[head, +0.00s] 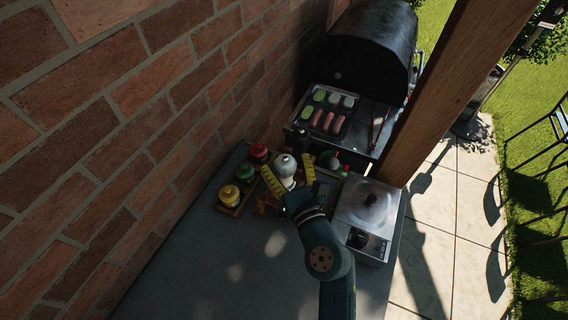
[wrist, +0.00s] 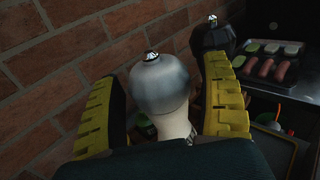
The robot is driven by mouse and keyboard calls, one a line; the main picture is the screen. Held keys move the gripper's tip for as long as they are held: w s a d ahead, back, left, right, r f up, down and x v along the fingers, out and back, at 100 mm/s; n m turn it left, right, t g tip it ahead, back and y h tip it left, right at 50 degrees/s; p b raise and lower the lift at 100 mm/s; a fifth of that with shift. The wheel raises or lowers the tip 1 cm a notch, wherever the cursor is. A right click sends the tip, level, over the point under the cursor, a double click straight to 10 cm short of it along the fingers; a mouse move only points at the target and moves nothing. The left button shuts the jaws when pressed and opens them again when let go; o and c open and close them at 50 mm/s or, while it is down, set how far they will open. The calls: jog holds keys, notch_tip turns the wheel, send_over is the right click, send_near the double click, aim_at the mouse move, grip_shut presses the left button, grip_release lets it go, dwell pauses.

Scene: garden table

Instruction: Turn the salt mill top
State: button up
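The salt mill (wrist: 160,88) stands upright in the wrist view, with a grey rounded top, a small shiny knob and a pale body below. In the head view the mill (head: 285,166) is near the wall end of the grey table. My gripper (head: 289,176) is around the mill, with one yellow finger on each side. In the wrist view my gripper (wrist: 165,110) is open, with a gap between the left finger and the top; the right finger is closer. The lower part of the mill is hidden by my gripper.
A dark mill (wrist: 212,38) stands behind on the right. Red, green and yellow lidded jars (head: 246,172) sit left in a wooden rack. A grill (head: 370,50) with food stands behind. The front table (head: 215,265) is clear.

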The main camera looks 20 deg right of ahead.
jog(key=c, duration=1)
jog(key=shift+r+p, duration=0.1)
jog(key=shift+p, duration=0.2)
jog(key=shift+r+m+h+p, duration=0.1)
jog(key=shift+m+h+p, duration=0.4)
jog(key=shift+h+p, duration=0.4)
